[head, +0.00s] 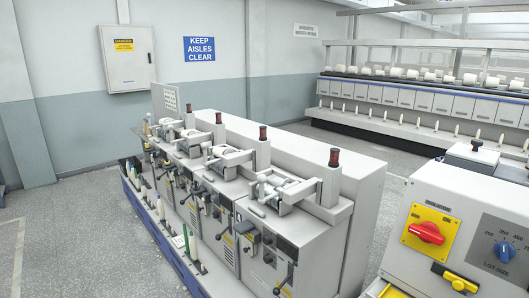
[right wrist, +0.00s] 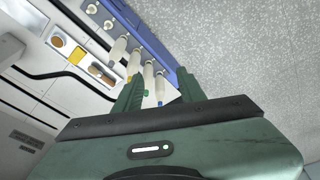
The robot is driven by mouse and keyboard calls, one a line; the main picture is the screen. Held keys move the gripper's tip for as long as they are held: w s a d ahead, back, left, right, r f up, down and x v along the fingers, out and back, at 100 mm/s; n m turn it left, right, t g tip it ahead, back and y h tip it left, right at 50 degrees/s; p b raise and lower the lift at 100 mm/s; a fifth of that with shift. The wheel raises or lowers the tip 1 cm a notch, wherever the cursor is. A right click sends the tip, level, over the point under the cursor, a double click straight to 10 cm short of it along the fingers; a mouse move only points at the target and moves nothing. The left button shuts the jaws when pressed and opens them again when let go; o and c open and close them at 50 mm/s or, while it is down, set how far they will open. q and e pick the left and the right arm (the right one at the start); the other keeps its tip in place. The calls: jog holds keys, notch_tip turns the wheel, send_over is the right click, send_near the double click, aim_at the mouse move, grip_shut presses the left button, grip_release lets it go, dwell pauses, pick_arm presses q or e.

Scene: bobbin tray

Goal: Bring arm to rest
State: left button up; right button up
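My right gripper (right wrist: 160,86) shows in the right wrist view with its two green fingers apart. Several white bobbins with coloured ends stand in a row beyond the fingertips, one of them a pale bobbin (right wrist: 117,48). Some of them appear between the fingers, but they look farther off and I see no contact. A blue rail (right wrist: 150,32) runs along the row. No gripper of mine is in the head view, and my left gripper is in neither view.
A winding machine (head: 300,238) with several stations fills the middle of the head view. A control panel (head: 465,235) with red and blue knobs stands at the right. A longer machine (head: 430,100) stands at the back. Grey floor (head: 75,235) is clear at the left.

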jog(key=s+f+g+b, duration=0.15)
jog(key=s+f, duration=0.25)
jog(key=f, duration=0.8)
jog(key=s+f+b, duration=0.3)
jog(key=f, duration=0.9)
jog(key=s+d+f+b, duration=0.3)
jog(key=s+f, duration=1)
jog(key=shift+d+f+b, duration=0.15)
jog(key=shift+f+b, duration=0.05)
jog(key=shift+b, duration=0.1)
jog(key=shift+g, duration=0.25)
jog(key=shift+c, duration=0.4)
